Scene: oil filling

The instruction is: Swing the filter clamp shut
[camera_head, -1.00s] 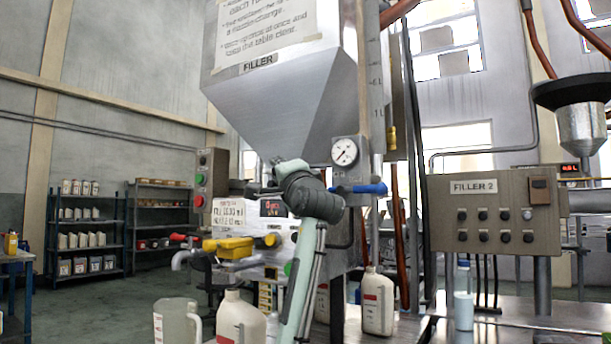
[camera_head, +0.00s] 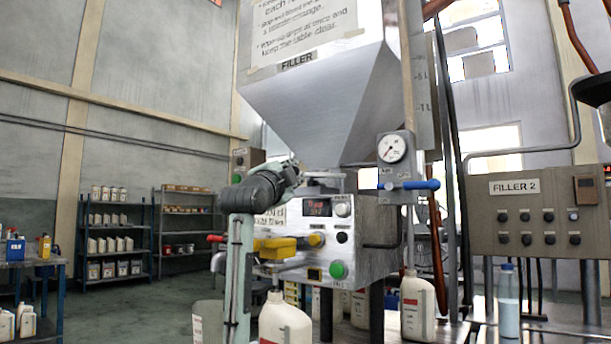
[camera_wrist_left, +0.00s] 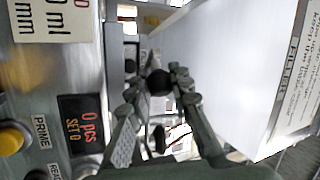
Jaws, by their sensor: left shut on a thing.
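My left gripper (camera_head: 293,170) is just below the steel hopper of the filler, at the top left of the control box. In the left wrist view its two fingers close around a black ball knob (camera_wrist_left: 160,82), which looks like the filter clamp's handle. The knob sits between the fingertips. The rest of the clamp and the filter are mostly hidden by the gripper and arm, so I cannot tell how far the clamp is swung. My right gripper is in neither view.
The hopper (camera_head: 315,105) slopes close above the gripper. The control box (camera_head: 372,225) with a green button and yellow part is right beside my arm. A gauge (camera_head: 392,149) and blue-handled valve (camera_head: 410,185) are to the right. White bottles (camera_head: 285,322) stand below.

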